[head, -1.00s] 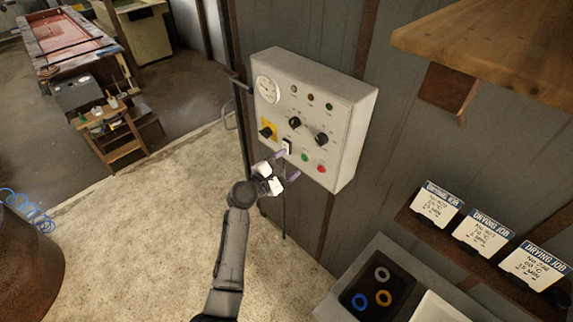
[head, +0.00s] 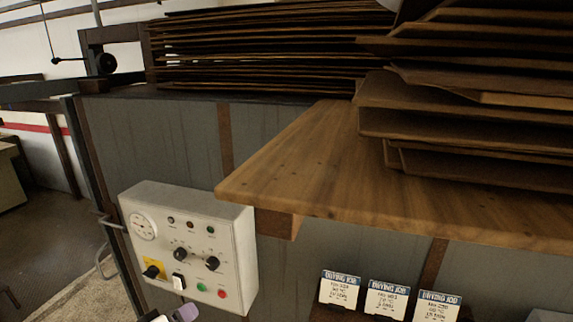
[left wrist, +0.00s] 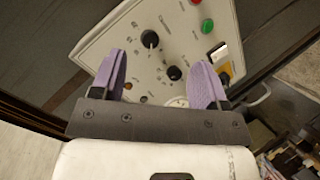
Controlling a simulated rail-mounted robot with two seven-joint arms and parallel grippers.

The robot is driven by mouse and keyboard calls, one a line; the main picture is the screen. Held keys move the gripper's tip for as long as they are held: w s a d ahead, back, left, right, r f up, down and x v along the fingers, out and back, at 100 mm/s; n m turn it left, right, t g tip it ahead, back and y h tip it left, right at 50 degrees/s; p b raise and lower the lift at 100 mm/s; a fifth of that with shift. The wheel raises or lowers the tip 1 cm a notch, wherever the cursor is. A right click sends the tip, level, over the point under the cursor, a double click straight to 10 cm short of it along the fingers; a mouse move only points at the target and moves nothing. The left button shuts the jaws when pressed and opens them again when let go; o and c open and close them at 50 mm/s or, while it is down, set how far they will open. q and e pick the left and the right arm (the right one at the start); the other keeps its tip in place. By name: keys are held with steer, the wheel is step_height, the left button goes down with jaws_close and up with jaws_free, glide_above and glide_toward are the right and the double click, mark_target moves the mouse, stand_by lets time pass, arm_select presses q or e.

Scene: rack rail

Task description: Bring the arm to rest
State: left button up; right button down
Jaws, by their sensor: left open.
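My left gripper (left wrist: 160,78) is open and empty in the left wrist view, with its two purple finger pads spread apart. The white control panel (left wrist: 150,22) lies beyond the fingers, and I see no contact with it. In the head view only a bit of the left gripper (head: 176,315) shows at the bottom edge, just below the control panel (head: 205,265). The rest of that arm is out of the picture. My right gripper is in neither view.
The panel carries a gauge (head: 143,227), black knobs, a rocker switch (head: 179,282), and green and red buttons. A wooden shelf (head: 300,170) juts out at its upper right, with stacked brown boards (head: 470,125) above. Several job cards (head: 388,299) stand at lower right.

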arm_select(q)
steer(key=s+d+f+m+g+y, duration=0.1)
steer(key=s+f, duration=0.4)
steer(key=s, duration=0.8)
steer(key=s+d+f+m+g+y+p, duration=0.1)
steer(key=s+f+m+g, duration=0.3)
steer(key=s, duration=0.9)
steer(key=s+d+f+m+g+y+p, duration=0.1)
steer(key=s+f+m+g+y, duration=0.1)
steer(key=s+f, duration=0.6)
steer(key=s+g+y, duration=0.1)
steer(key=s, duration=0.4)
steer(key=shift+g, duration=0.3)
